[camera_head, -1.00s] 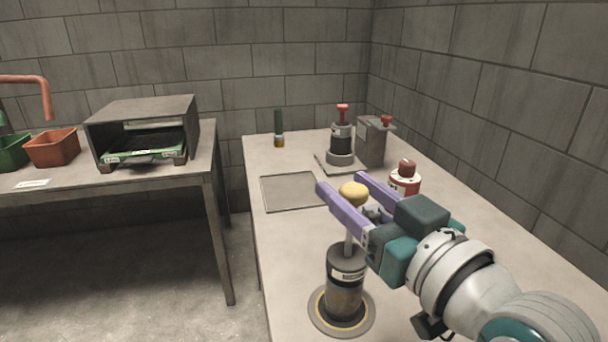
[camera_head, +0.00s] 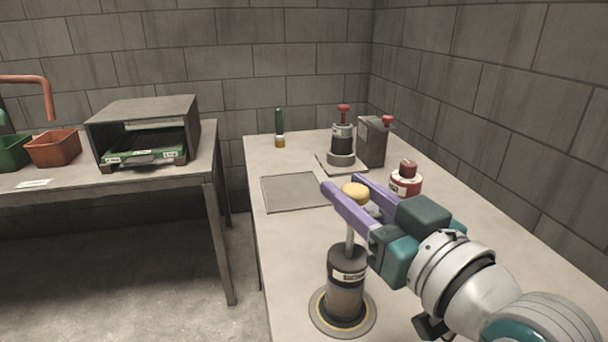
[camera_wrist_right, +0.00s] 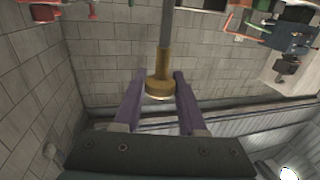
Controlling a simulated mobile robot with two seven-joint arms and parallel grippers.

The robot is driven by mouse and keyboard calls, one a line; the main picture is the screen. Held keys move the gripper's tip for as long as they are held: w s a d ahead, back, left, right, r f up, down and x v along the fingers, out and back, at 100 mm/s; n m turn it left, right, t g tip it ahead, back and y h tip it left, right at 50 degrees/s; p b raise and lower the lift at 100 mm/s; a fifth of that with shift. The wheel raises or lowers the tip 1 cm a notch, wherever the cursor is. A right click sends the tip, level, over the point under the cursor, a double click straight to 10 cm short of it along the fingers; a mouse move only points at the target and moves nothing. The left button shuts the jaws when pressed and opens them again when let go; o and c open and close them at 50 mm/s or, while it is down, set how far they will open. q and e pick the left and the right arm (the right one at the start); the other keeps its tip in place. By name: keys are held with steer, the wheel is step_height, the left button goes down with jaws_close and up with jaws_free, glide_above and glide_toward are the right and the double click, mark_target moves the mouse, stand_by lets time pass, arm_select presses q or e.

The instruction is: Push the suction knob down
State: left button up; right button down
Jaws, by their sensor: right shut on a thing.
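The suction knob (camera_head: 355,190) is a yellow, rounded cap on top of a thin pale rod (camera_head: 350,235). The rod stands upright out of a dark cylinder (camera_head: 346,268) on a round base, with a long part of it showing. My right gripper (camera_head: 344,184) has its two purple fingers on either side of the knob and is shut on it. In the right wrist view the knob (camera_wrist_right: 160,88) sits between the fingers, with the rod running up the picture. My left gripper is not in view.
Behind on this table are a flat grey plate (camera_head: 294,192), a green-handled tool (camera_head: 279,128), a red-knobbed device (camera_head: 342,140), a grey box (camera_head: 371,142) and a red-and-white container (camera_head: 406,181). A side table (camera_head: 75,180) stands left across a gap.

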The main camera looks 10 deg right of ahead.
mark_target(350, 256)
steer(key=shift+f, duration=0.1)
stand_by(0.4)
step_height(350, 256, down, 6)
steer(key=b, duration=0.4)
steer(key=shift+r, duration=0.2)
steer(key=shift+c, duration=2.4)
jaws_free()
steer(key=shift+r, duration=0.1)
steer(key=shift+s+d, duration=0.1)
steer(key=shift+s, duration=0.1)
steer(key=p+v, duration=0.1)
steer(key=v, duration=0.8)
steer(key=shift+s, duration=0.25)
